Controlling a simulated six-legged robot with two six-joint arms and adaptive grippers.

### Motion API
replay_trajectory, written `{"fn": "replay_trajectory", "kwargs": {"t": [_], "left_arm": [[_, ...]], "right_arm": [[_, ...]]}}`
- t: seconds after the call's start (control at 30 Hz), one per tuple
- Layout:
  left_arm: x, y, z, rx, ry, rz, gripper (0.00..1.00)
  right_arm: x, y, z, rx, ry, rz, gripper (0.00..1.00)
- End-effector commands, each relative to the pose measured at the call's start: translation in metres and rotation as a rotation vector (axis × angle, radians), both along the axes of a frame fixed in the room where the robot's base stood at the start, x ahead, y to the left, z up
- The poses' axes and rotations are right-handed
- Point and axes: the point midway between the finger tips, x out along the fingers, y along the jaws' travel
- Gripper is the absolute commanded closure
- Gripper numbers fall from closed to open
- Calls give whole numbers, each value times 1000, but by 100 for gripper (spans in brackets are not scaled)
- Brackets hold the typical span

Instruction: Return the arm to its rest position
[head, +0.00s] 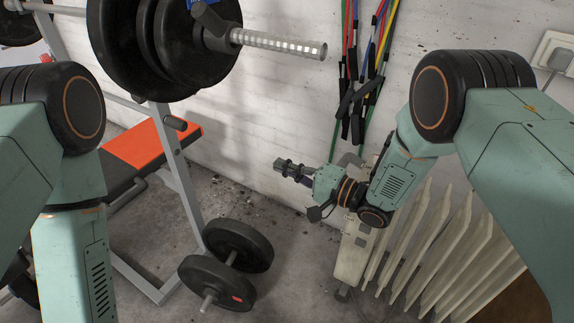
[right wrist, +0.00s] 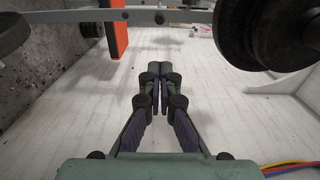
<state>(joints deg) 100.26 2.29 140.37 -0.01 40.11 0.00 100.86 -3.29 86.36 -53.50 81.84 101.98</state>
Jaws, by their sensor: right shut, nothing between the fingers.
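My right arm comes in from the right in the head view. Its gripper (head: 290,171) is held out in front of the white brick wall, pointing left toward the weight bench. In the right wrist view the two fingers of the right gripper (right wrist: 160,90) lie together, with nothing between them. My left arm (head: 75,250) shows at the left edge of the head view, with its lower link pointing down. The left gripper is out of the frame.
A barbell with black plates (head: 185,45) rests on a rack above an orange and black bench (head: 152,146). A dumbbell (head: 236,250) stands on the concrete floor. A white radiator (head: 428,245) stands below my right arm. Coloured resistance bands (head: 366,70) hang on the wall.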

Motion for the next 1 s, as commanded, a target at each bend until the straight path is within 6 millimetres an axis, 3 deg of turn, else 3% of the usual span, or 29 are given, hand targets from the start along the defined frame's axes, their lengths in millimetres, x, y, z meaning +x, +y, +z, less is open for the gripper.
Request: {"fn": "replay_trajectory", "kwargs": {"t": [0.33,0.47,0.57,0.67,0.77,0.87,1.0], "left_arm": [[0,0,1,0,0,0,53],[0,0,1,0,0,0,53],[0,0,1,0,0,0,53],[0,0,1,0,0,0,53],[0,0,3,0,0,0,53],[0,0,7,0,0,0,53],[0,0,14,0,0,0,53]], "right_arm": [[-3,4,0,-4,-7,1,100],[-2,4,-4,-83,-86,-7,100],[1,-5,-21,-232,-177,-53,100],[-7,-22,-51,-423,-219,-110,100],[-25,-45,-83,-627,-223,-141,100],[-55,-72,-116,-841,-192,-133,100],[-123,-115,-154,-1130,-91,-43,100]]}}
